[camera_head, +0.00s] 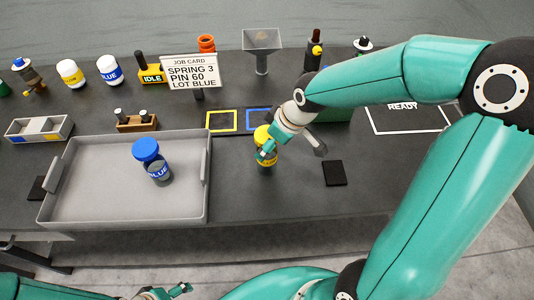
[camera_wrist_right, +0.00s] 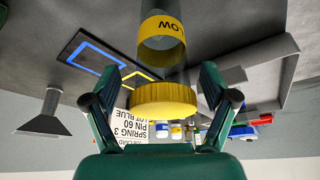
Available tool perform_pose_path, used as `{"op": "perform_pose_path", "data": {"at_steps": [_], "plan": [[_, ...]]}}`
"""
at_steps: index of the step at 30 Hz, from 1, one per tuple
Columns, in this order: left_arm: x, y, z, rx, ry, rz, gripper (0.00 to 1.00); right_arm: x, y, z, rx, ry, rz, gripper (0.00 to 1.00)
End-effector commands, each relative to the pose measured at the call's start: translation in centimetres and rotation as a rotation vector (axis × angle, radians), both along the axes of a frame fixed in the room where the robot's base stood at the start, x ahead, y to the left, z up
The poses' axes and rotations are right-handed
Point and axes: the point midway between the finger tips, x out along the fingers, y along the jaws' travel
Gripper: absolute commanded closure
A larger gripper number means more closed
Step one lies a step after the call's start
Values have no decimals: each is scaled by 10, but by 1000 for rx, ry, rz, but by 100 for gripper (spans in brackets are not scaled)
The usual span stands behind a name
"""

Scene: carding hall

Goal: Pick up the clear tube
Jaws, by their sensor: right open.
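A clear container with a yellow lid (camera_wrist_right: 165,98) and a yellow label stands on the dark table. In the head view its yellow lid (camera_head: 262,132) shows beside my right gripper (camera_head: 272,148), which partly hides it. In the right wrist view my right gripper (camera_wrist_right: 158,82) is open, with its fingers on either side of the yellow-lidded container. I cannot tell whether they touch it. A second clear container with a blue lid (camera_head: 147,150) and a BLUE label stands in the grey tray. My left gripper (camera_head: 172,291) is low at the bottom edge, its jaws unclear.
The grey tray (camera_head: 100,215) has raised walls left of my right gripper. Yellow (camera_head: 222,121) and blue outlined squares lie behind the container. A dark pad (camera_head: 335,173) lies to the right. A job card (camera_head: 190,72), a funnel (camera_head: 262,40) and several bottles stand farther back.

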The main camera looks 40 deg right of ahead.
Motion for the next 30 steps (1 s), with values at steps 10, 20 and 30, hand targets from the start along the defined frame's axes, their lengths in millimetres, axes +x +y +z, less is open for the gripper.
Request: {"op": "perform_pose_path", "data": {"at_steps": [10, 20, 30], "plan": [[0, 0, 5, 0, 0, 0, 21, 10, 7, -29, 1, 1, 2, 15], [0, 0, 5, 0, 0, 0, 21, 10, 7, -29, 1, 0, 3, 45], [0, 0, 5, 0, 0, 0, 21, 9, 7, -29, 1, 1, 2, 72]]}}
